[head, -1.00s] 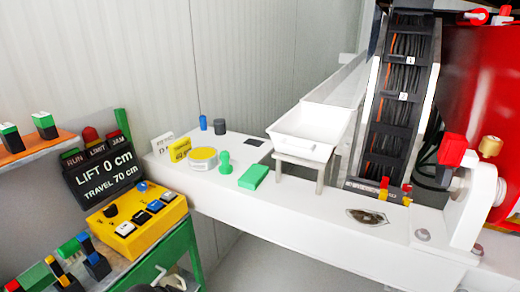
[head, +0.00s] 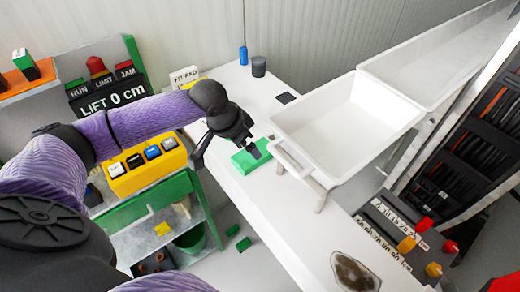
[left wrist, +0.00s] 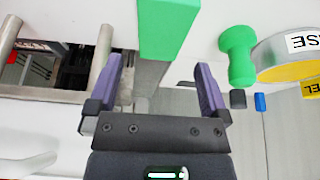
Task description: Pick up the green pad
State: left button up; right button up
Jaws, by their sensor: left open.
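The green pad (head: 250,157) is a flat block on the white bench, beside the white tray's legs. In the left wrist view the green pad (left wrist: 166,28) is at the top middle, ahead of the open fingers of my left gripper (left wrist: 158,70). The gripper holds nothing. I cannot tell the exact gap between fingers and pad. My right gripper is not in view.
A green knobbed stamp (left wrist: 237,55) and a round yellow-and-white tin (left wrist: 290,55) stand beside the pad. A white tray (head: 345,125) on legs stands close to its right. Blue (head: 243,56) and dark (head: 259,66) cylinders are farther back.

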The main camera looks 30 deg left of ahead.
pick_arm(q)
jog(key=b+x, duration=0.1)
jog(key=x, duration=0.5)
jog(key=shift+w+a+f, duration=0.1)
jog(key=shift+w+f, duration=0.05)
jog(key=shift+w, duration=0.05)
jog(key=c, duration=1)
